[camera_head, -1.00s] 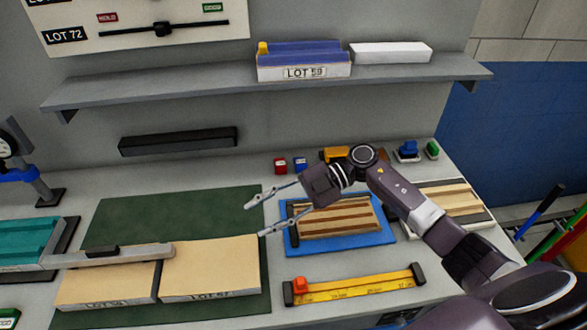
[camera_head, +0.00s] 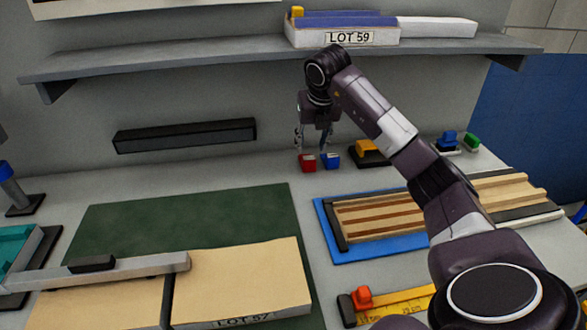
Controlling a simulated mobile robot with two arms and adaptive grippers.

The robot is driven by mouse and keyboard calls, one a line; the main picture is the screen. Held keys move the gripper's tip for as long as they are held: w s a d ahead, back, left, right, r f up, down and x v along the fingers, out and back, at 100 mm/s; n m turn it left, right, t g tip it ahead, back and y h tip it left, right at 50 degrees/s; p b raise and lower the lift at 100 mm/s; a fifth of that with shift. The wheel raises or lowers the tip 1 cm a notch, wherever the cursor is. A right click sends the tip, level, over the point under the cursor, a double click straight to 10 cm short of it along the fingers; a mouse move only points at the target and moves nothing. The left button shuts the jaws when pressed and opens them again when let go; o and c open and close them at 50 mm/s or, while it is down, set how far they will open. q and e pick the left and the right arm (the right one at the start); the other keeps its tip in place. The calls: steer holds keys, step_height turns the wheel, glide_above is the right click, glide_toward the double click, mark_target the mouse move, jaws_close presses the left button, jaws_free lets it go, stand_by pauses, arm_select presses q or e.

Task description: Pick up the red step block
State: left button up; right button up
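The small red step block (camera_head: 307,163) stands at the back of the bench against the wall, just left of a blue block (camera_head: 331,160). My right gripper (camera_head: 312,139) points down over the back of the bench, directly above the red block in the picture. Its two fingers are apart with nothing between them. The fingertips show close to the red block's top, but I cannot tell whether they touch it or reach around it. My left gripper is out of view.
A shelf (camera_head: 200,59) with a LOT 59 box (camera_head: 345,35) overhangs the back. A yellow block (camera_head: 368,147) sits right of the blue one. A blue tray (camera_head: 327,227) with wooden strips lies in front. The green mat (camera_head: 190,220) is at left.

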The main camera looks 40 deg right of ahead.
mark_target(309, 157)
steer(key=shift+x, duration=1)
steer(key=shift+p+x, duration=0.55)
steer(key=shift+x, duration=2.05)
steer(key=shift+s+a, duration=0.1)
steer(key=shift+s, duration=0.05)
steer(key=c, duration=0.9)
